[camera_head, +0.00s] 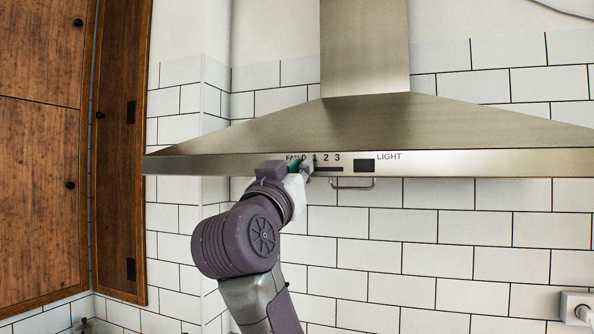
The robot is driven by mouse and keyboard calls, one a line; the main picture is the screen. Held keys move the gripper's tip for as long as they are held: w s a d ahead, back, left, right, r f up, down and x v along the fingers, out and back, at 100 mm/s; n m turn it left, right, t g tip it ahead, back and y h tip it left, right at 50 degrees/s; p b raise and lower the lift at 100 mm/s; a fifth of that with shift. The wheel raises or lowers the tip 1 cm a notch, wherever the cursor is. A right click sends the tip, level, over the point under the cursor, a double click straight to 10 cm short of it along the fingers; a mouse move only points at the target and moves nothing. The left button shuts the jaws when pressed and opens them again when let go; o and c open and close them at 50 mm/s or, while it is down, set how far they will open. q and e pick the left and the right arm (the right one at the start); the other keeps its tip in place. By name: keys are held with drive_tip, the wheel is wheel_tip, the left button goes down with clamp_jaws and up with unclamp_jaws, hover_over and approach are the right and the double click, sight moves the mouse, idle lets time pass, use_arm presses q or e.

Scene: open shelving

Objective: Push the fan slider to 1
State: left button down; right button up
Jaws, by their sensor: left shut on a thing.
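The steel range hood (440,125) has a front strip marked FAN, with 0, 1, 2 and 3, and LIGHT. Below the numbers is the dark slot (329,169) of the fan slider. My left gripper (303,168) is at the left end of this slot, under the 0 and near the 1. It is shut on the fan slider, whose knob is mostly hidden by the fingers. The gripper also covers part of the FAN label. My right gripper is not in view.
A dark light switch (364,166) sits right of the slot, and a thin metal handle (352,186) hangs below. A wooden cabinet (45,150) stands at the left. A wall socket (576,307) is at the lower right. The tiled wall below the hood is clear.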

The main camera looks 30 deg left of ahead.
use_arm(q)
drive_tip(key=shift+w+d, duration=0.15)
drive_tip(key=shift+d, duration=0.45)
drive_tip(key=shift+w+d, duration=0.15)
drive_tip(key=shift+d, duration=0.45)
drive_tip(key=c, duration=1.5)
unclamp_jaws()
drive_tip(key=shift+a, duration=0.2)
drive_tip(key=o, duration=0.3)
drive_tip(key=shift+s+a, duration=0.1)
drive_tip(key=shift+a, duration=0.25)
drive_tip(key=shift+d, duration=0.3)
drive_tip(key=v, duration=1.2)
drive_tip(key=shift+a, duration=0.15)
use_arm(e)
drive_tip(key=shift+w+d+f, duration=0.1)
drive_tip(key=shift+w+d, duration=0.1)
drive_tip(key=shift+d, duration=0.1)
